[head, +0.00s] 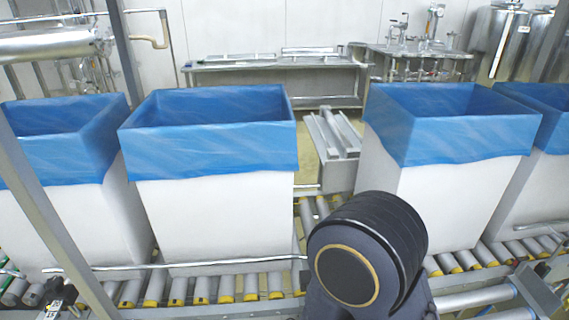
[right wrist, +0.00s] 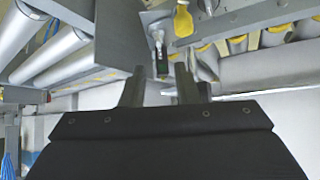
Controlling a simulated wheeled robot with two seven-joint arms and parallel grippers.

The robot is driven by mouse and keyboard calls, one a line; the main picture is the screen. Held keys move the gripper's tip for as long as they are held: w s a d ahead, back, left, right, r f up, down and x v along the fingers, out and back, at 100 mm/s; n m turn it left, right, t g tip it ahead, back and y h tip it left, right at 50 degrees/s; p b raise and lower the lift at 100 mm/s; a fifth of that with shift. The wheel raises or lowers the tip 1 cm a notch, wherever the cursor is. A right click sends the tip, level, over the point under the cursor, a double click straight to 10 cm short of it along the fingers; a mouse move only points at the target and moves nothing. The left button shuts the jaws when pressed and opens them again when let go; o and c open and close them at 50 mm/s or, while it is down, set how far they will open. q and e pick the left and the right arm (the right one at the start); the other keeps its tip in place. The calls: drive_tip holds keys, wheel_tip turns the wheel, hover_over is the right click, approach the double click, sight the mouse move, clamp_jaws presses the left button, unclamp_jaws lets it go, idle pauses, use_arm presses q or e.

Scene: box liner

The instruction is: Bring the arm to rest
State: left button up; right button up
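My right gripper (right wrist: 159,72) shows in the right wrist view, with its two grey fingers apart and nothing visible between them. Behind the fingertips is a small bracket with a dark green part (right wrist: 161,60), and the fingers do not appear to grip it. In the head view a large dark rounded joint of my own arm (head: 368,250) stands at the lower middle, in front of the conveyor. The right gripper itself does not show there. My left gripper cannot be made out in either view.
White boxes with blue liners, one left of centre (head: 215,215) and one right of centre (head: 435,200), stand in a row on the roller conveyor (head: 250,288). A metal rail (head: 185,266) runs before them. Steel tables (head: 275,85) stand behind.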

drive_tip(key=w+a+r+y+p, duration=0.1)
drive_tip(key=w+a+r+y, duration=0.25)
drive_tip(key=r+y, duration=0.35)
wheel_tip(320, 180, up, 11)
drive_tip(key=s+d+n+y+p, duration=0.1)
drive_tip(key=s+d+y, duration=0.1)
drive_tip(key=y, duration=0.1)
drive_tip(key=s+d+r+n+g+h+p, duration=0.1)
drive_tip(key=s+d+r, duration=0.3)
drive_tip(key=s+d, duration=0.8)
drive_tip(key=shift+s+d+n+g+h, duration=0.15)
drive_tip(key=shift+n+g+h, duration=0.45)
drive_tip(key=shift+n+g, duration=0.15)
